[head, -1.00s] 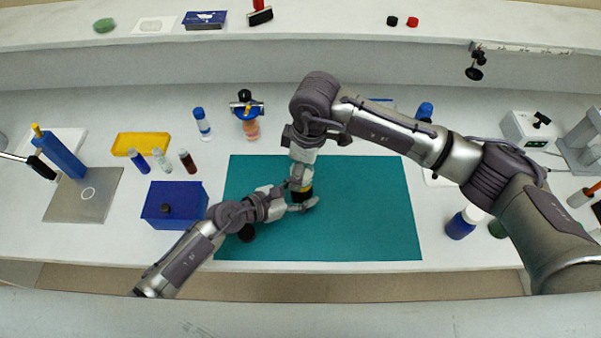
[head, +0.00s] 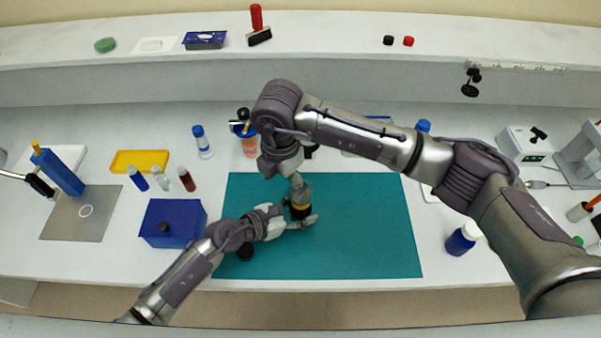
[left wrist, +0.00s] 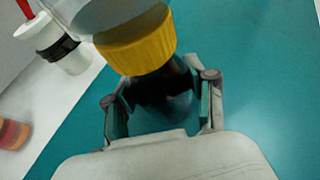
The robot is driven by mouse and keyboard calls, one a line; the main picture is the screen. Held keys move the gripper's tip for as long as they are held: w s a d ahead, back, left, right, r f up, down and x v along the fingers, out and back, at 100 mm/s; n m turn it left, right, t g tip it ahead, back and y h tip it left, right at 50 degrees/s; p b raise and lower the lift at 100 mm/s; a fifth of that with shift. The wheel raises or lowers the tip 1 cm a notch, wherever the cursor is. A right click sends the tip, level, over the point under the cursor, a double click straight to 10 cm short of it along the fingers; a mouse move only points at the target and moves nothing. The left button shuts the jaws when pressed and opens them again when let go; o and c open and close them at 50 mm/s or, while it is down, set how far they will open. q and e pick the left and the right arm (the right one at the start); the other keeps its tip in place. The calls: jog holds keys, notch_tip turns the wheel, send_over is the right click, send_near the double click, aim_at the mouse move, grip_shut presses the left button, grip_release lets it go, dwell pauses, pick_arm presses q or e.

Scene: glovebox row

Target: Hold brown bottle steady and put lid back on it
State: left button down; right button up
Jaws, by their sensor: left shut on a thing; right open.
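The brown bottle stands on the teal mat (head: 370,235), dark between the fingers of my left gripper (head: 300,222). In the left wrist view the dark bottle (left wrist: 165,88) is between the pads, and my left gripper (left wrist: 160,100) is shut on it. The yellow lid (left wrist: 138,42) sits at the bottle's top; it also shows in the head view (head: 300,207). I cannot tell whether it is fully seated. My right gripper (head: 299,192) is open, pointing down just above the lid. A grey, blurred part in front of the lid hides its upper edge in the left wrist view.
A blue box (head: 173,222) stands left of the mat, and a black round piece (head: 245,252) lies near its left edge. Vials, a yellow tray (head: 139,161) and a clamped bottle (head: 249,147) stand behind. The mat's right half is clear.

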aim_at(301, 209)
jog(key=n, duration=1.1)
jog(key=d+r+n, duration=0.1)
jog(key=n, duration=1)
jog(key=d+n, duration=0.1)
jog(key=n, duration=1)
jog(key=shift+w+r+h, duration=0.2)
jog(key=shift+w+h, duration=0.1)
jog(key=n, duration=0.5)
jog(key=shift+d, duration=0.4)
jog(key=n, duration=0.3)
jog(key=d+n, duration=0.1)
jog(key=n, duration=0.2)
jog(key=shift+w, duration=0.1)
jog(key=shift+f, duration=4)
